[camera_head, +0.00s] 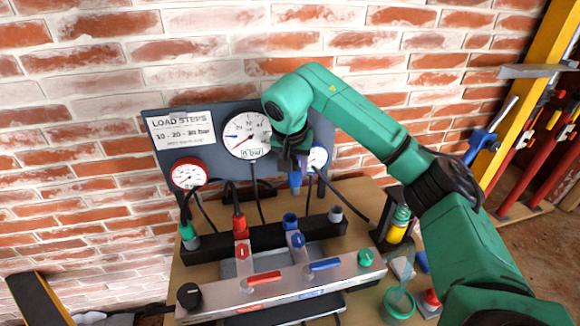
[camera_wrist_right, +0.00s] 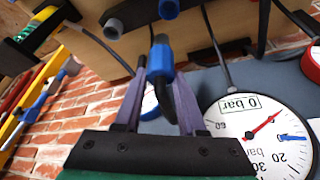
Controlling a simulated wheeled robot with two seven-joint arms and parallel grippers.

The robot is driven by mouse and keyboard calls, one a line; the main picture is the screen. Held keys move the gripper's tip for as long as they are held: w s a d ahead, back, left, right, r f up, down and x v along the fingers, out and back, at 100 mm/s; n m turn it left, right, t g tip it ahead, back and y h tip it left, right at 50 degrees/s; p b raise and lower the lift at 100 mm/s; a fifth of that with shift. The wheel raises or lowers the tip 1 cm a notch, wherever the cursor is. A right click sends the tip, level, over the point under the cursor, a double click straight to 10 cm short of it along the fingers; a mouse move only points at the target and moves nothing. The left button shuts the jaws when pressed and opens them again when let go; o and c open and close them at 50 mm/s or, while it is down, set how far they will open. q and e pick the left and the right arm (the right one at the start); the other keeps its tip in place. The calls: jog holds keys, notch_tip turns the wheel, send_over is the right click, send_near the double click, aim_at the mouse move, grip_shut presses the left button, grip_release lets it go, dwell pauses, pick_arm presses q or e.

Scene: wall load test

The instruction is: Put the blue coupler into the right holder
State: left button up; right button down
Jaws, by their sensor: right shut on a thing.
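The blue coupler (camera_head: 296,178) is in my right gripper (camera_head: 292,160), which is shut on it. It hangs from a dark hose, above the black bar and in front of the gauge board. In the right wrist view the blue coupler (camera_wrist_right: 160,63) shows between the finger ends of my right gripper (camera_wrist_right: 158,76). The right holder appears to be the grey cylinder (camera_head: 336,214) at the bar's right end; nothing sits on it. It also shows in the wrist view (camera_wrist_right: 113,28). The coupler is apart from it. My left gripper is not in view.
On the black bar (camera_head: 215,245) stand a green coupler (camera_head: 188,232), a red coupler (camera_head: 239,222) and a blue port (camera_head: 290,221). A manifold with levers (camera_head: 285,283) lies in front. Behind is a large gauge (camera_head: 247,136). Hoses cross nearby. A yellow bottle (camera_head: 398,231) stands right.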

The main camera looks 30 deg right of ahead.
jog(key=s+d, duration=0.2)
jog(key=d, duration=0.6)
jog(key=shift+s+d+p, duration=0.15)
jog(key=shift+d+p, duration=0.15)
jog(key=shift+p, duration=0.1)
jog(key=d, duration=0.2)
jog(key=s+d+p, duration=0.1)
jog(key=shift+d, duration=0.35)
notch_tip(320, 180, down, 6)
jog(key=b, duration=0.3)
jog(key=shift+f, duration=0.25)
dwell(0.3)
jog(key=shift+f, duration=0.1)
dwell(0.3)
jog(key=shift+f+b, duration=0.3)
jog(key=shift+f, duration=0.5)
